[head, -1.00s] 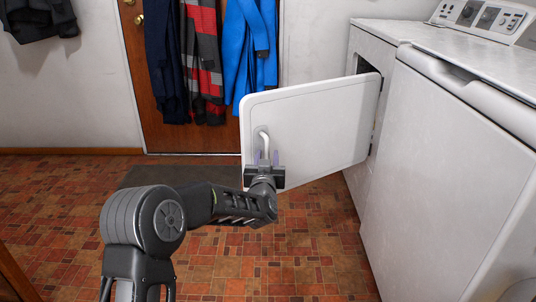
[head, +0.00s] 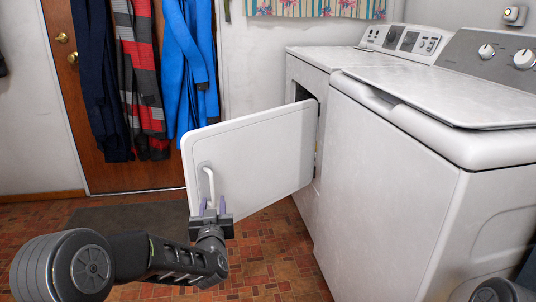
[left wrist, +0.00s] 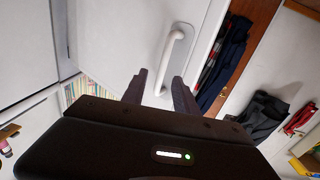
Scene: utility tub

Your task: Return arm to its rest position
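My left arm reaches in from the lower left. Its gripper (head: 213,207) is at the lower end of the white handle (head: 209,184) on the open, swung-out dryer door (head: 255,155). In the left wrist view the two fingers (left wrist: 160,91) are spread apart, with the lower end of the handle (left wrist: 172,52) in line with the gap between them. I cannot tell whether they touch it. My right gripper is out of view; only a dark rounded part of my right arm shows at the bottom right.
A white dryer (head: 305,75) stands behind a white washer (head: 395,170) on the right. Coats (head: 190,70) hang on a brown wooden door (head: 60,70). A dark mat (head: 125,219) lies on the brick-patterned floor (head: 270,250), which is open around the arm.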

